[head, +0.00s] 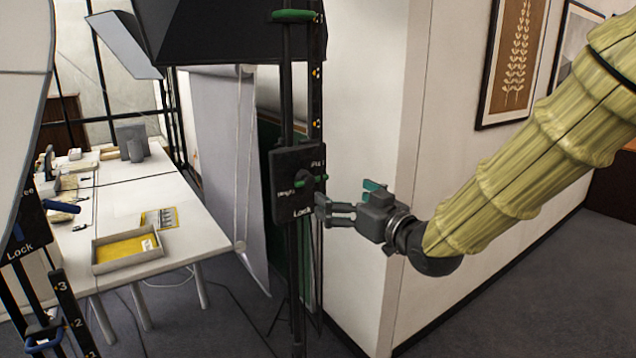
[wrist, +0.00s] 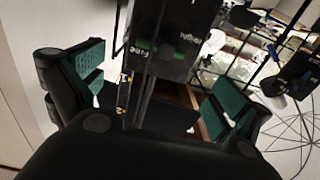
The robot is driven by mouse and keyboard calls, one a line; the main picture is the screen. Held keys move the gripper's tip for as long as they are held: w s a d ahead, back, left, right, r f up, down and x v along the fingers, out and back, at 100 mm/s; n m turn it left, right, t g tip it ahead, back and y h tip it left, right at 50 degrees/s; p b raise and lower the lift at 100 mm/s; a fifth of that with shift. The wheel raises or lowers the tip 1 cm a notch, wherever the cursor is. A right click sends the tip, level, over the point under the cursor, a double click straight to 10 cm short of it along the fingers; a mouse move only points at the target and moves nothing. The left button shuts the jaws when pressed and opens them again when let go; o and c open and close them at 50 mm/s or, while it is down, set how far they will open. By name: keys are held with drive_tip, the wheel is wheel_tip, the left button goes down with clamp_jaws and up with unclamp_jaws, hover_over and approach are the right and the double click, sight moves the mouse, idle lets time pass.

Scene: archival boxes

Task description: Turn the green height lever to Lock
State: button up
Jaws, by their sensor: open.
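The green height lever (head: 310,181) sits on a black panel (head: 288,208) on a dark upright stand in the head view. The panel carries the word Lock at its bottom, and other words near its top and left. The lever lies roughly sideways, pointing away from Lock. In the wrist view the panel (wrist: 185,15) is upside down at the top, with the green lever (wrist: 143,43) partly visible. My gripper (head: 328,211) is just right of the panel's lower edge. Its green-padded fingers also show in the wrist view (wrist: 152,90), spread apart with nothing between them.
A second stand with a blue lever (head: 62,206) and Lock label is at the left. A white table (head: 120,200) holds a tray with a yellow item (head: 128,247). A wall corner (head: 385,150) stands close behind my gripper. Grey floor is free at the right.

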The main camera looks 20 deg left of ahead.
sight(314, 180)
drive_tip(key=p+x, duration=0.3)
drive_tip(key=x, duration=0.7)
drive_tip(key=shift+p, duration=0.3)
drive_tip(key=shift+d, duration=0.1)
drive_tip(key=shift+c, duration=0.4)
drive_tip(key=c, duration=0.7)
drive_tip(key=shift+s+d+r, duration=0.1)
drive_tip(key=c, duration=0.3)
